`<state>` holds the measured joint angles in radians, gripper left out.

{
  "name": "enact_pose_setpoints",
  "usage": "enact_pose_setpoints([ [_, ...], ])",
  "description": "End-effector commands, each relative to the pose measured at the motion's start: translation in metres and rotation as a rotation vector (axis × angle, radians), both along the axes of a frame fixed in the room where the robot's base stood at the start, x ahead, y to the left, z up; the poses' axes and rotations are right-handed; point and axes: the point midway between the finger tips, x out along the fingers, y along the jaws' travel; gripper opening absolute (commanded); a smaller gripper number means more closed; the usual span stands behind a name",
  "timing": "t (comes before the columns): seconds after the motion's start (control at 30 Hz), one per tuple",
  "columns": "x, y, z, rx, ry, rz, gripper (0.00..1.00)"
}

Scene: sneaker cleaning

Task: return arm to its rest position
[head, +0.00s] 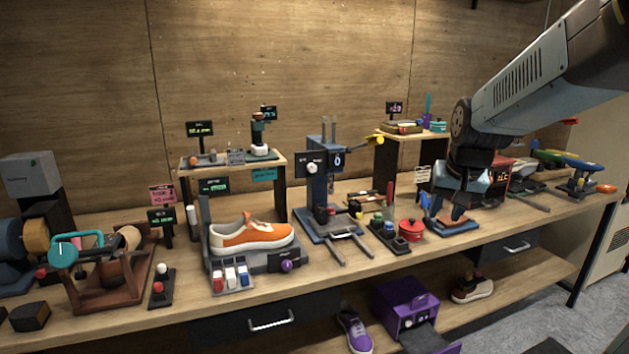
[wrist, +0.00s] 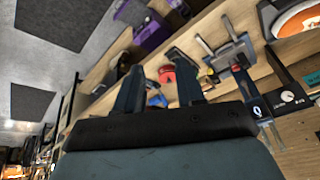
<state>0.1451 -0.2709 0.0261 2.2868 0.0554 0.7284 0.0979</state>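My arm reaches in from the upper right of the head view and bends down over the bench. My gripper (head: 446,214) hangs over the right half of the workbench (head: 350,280), fingers pointing down. In the wrist view my gripper (wrist: 157,68) has its two dark fingers spread apart. No object shows held between them. In the head view it is close above a small stand with blue and orange parts (head: 450,224); whether it touches cannot be told.
A red pot (head: 411,230) stands just left of my gripper. A blue press-like device (head: 325,180) rises further left, beside an orange sneaker (head: 252,235) on a stand. A small raised shelf (head: 405,137) stands behind. A purple box (head: 405,305) sits on the lower shelf.

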Motion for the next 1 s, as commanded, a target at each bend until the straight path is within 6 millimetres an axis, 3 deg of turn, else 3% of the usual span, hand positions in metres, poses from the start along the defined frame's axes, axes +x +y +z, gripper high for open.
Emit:
enact_pose_setpoints([
  [0.3, -0.085, 0.025, 0.026, -0.047, -0.048, 0.114, 0.38],
  [0.6, -0.152, 0.038, 0.028, -0.081, -0.082, 0.204, 0.38],
  [0.8, -0.171, 0.040, 0.026, -0.092, -0.091, 0.228, 0.38],
  [1.0, -0.172, 0.040, 0.026, -0.093, -0.090, 0.231, 0.38],
])
